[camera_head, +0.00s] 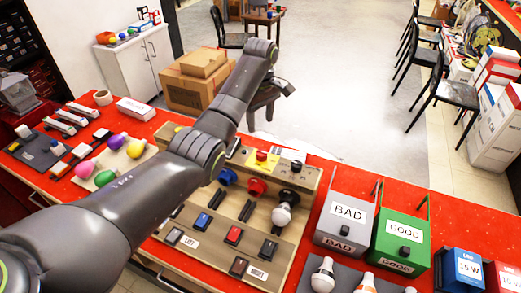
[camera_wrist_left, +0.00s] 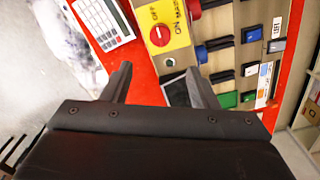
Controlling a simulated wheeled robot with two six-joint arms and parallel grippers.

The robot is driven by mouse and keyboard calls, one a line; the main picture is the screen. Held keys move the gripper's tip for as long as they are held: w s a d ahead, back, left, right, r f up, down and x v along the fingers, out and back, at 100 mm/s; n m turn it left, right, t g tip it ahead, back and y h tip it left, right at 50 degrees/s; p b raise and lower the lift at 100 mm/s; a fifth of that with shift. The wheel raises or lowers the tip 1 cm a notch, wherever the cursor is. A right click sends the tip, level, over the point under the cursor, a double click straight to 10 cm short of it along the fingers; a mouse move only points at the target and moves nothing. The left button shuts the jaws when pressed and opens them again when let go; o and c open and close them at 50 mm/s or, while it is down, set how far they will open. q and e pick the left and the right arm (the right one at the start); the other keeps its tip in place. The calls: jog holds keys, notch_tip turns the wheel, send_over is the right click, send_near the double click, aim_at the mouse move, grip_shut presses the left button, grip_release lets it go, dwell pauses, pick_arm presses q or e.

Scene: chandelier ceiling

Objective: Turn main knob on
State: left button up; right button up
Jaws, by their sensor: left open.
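The main knob (camera_wrist_left: 160,36) is a round red knob on a yellow plate marked OFF, ON and MAIN in the left wrist view. The yellow plate with its red top (camera_head: 262,156) also shows at the back of the wooden switch panel (camera_head: 222,228) in the head view. My left gripper (camera_wrist_left: 158,82) is open and empty, its two dark fingers apart. The knob lies beyond the fingertips, apart from them. In the head view my left arm reaches over the panel and hides part of it.
The panel carries blue and red buttons, switches and a white bulb (camera_head: 283,213). A grey BAD box (camera_head: 344,211) and a green GOOD box (camera_head: 403,230) stand right of it on the red table. Coloured bulbs (camera_head: 86,169) lie left. A white keypad (camera_wrist_left: 103,22) is near the knob.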

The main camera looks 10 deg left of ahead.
aim_at(260, 151)
pick_arm(q)
notch_tip(260, 151, down, 12)
jog(key=shift+p, duration=0.5)
jog(key=c, duration=1)
